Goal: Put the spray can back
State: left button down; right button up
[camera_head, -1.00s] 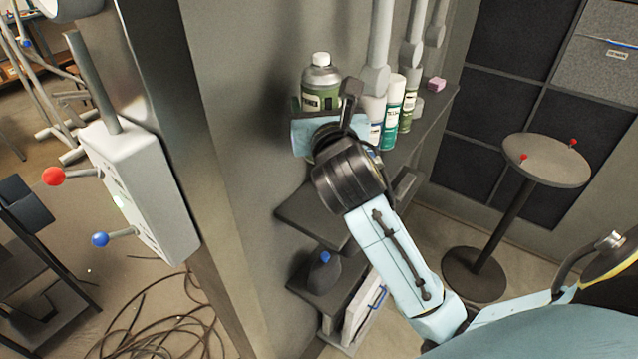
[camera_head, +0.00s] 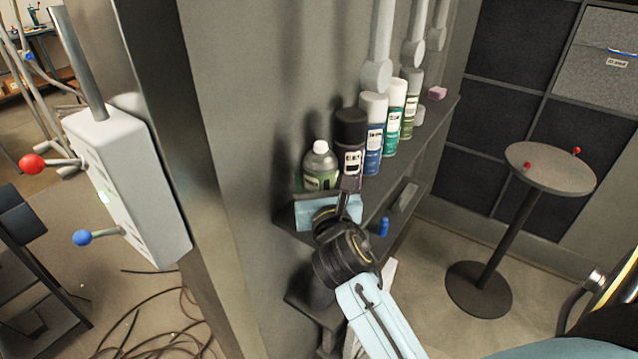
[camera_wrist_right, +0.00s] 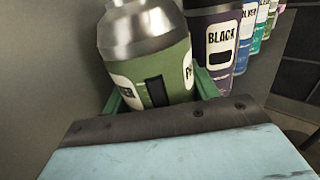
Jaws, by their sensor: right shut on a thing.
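The spray can (camera_head: 320,168) has a green body, silver shoulder and white cap. It stands about upright at the near end of the upper shelf (camera_head: 392,176), left of a black-labelled can (camera_head: 350,150). My right gripper (camera_head: 319,190) is shut on it. In the right wrist view, the can (camera_wrist_right: 160,72) sits between the green fingers of my right gripper (camera_wrist_right: 160,92), and the black-labelled can (camera_wrist_right: 220,45) is close to its right. The can's base is hidden, so I cannot tell whether it touches the shelf. My left gripper is out of view.
Blue (camera_head: 373,133), teal (camera_head: 394,117) and green (camera_head: 411,103) cans continue the row, with a pink block (camera_head: 437,93) beyond. A wall lies behind them. A lever box (camera_head: 128,185) stands left and a round table (camera_head: 550,168) right.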

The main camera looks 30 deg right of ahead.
jog(key=shift+f, duration=0.1)
jog(key=o, duration=1.1)
jog(key=v, duration=0.6)
jog(key=b+v, duration=0.1)
jog(key=v, duration=0.5)
jog(key=shift+r, duration=0.2)
